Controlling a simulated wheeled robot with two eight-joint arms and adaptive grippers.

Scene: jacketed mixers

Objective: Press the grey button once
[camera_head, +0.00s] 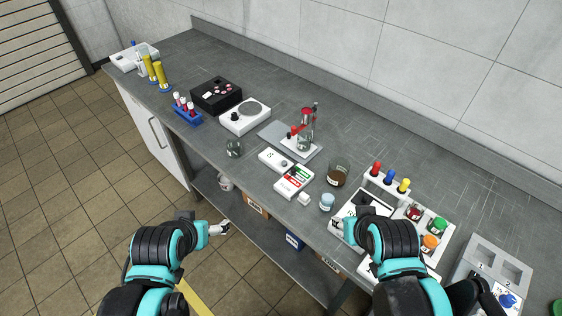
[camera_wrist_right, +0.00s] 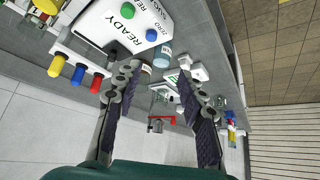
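A small grey round button (camera_head: 284,163) sits on a narrow white box (camera_head: 270,157) near the middle of the bench in the head view. It is too small to tell whether it is pressed. My right gripper (camera_wrist_right: 157,92) is open and empty in the wrist view, its two dark fingers apart above the bench. In the head view my right arm is at the right, well away from the grey button. My left gripper (camera_head: 219,229) is off the bench's front edge at lower left, apart from everything; its finger opening is too small to tell.
A red-and-green panel (camera_head: 294,181) lies in front of the white box. A stand with a red-topped flask (camera_head: 304,140) is behind it. A brown-filled beaker (camera_head: 338,173) and a pale blue jar (camera_head: 327,202) stand to the right. A white READY box (camera_wrist_right: 128,24) is near my right gripper.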

